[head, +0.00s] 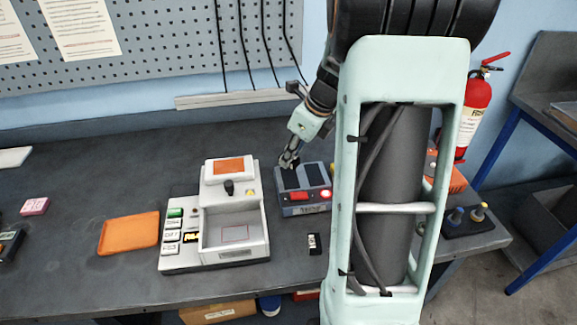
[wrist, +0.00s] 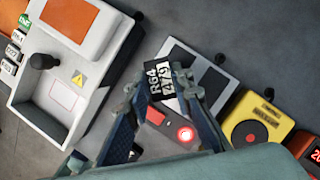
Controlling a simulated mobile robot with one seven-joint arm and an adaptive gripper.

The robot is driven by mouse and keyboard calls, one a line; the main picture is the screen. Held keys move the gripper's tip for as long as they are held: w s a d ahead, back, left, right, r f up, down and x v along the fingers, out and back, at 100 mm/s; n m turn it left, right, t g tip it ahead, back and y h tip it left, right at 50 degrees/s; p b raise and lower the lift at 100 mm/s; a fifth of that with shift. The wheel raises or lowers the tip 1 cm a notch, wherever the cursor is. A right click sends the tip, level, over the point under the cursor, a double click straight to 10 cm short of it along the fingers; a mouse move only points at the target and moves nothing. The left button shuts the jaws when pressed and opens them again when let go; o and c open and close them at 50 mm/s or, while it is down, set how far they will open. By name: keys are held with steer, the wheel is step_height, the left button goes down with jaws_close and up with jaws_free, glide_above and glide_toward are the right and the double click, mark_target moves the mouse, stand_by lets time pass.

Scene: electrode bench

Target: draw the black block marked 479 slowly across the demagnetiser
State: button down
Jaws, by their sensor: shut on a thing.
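My gripper (wrist: 163,92) is shut on the black block (wrist: 168,79), whose white label reads R64 and 479 in the wrist view. The block sits between the fingertips over the left part of the demagnetiser (wrist: 215,78), a grey box with two panels on top. Whether they touch, I cannot tell. In the head view my gripper (head: 289,160) is at the back left edge of the demagnetiser (head: 304,210). There the block is too small to make out. A red button and a lit red lamp (head: 326,194) are on the demagnetiser's front.
A white machine (head: 182,262) with an open bay stands left of the demagnetiser, close by. A small black-and-white piece (head: 314,244) lies in front. An orange tray (head: 129,234) and pink block (head: 35,206) lie farther left. A yellow box (wrist: 253,119) stands right of the demagnetiser.

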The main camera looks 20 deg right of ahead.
mark_target(292, 178)
steer(key=shift+w+d+f+b, duration=0.2)
steer(key=shift+w+d+b, duration=0.1)
steer(key=shift+w+d, duration=0.25)
step_height(292, 178, down, 5)
steer(key=b, duration=0.5)
steer(key=shift+a+f, duration=0.1)
steer(key=shift+f, duration=0.1)
steer(key=shift+f, duration=0.15)
steer(key=shift+r+p, duration=0.2)
steer(key=shift+p, duration=0.1)
stand_by(0.5)
steer(key=shift+s+d+p, duration=0.1)
steer(key=shift+s+d, duration=0.2)
steer(key=shift+d, duration=0.9)
steer(key=shift+s+d+p, duration=0.1)
steer(key=shift+s+d, duration=0.25)
steer(key=shift+d, duration=0.8)
steer(key=shift+s+d+p, duration=0.1)
steer(key=shift+s+d, duration=0.2)
steer(key=shift+d, duration=0.9)
steer(key=shift+r, duration=0.1)
steer(key=shift+s+d+r+p, duration=0.1)
steer(key=shift+d+r+p, duration=0.15)
steer(key=shift+r+p, duration=0.9)
steer(key=shift+s+d+r+p, duration=0.1)
steer(key=shift+d+r+p, duration=0.15)
steer(key=shift+r+p, duration=0.85)
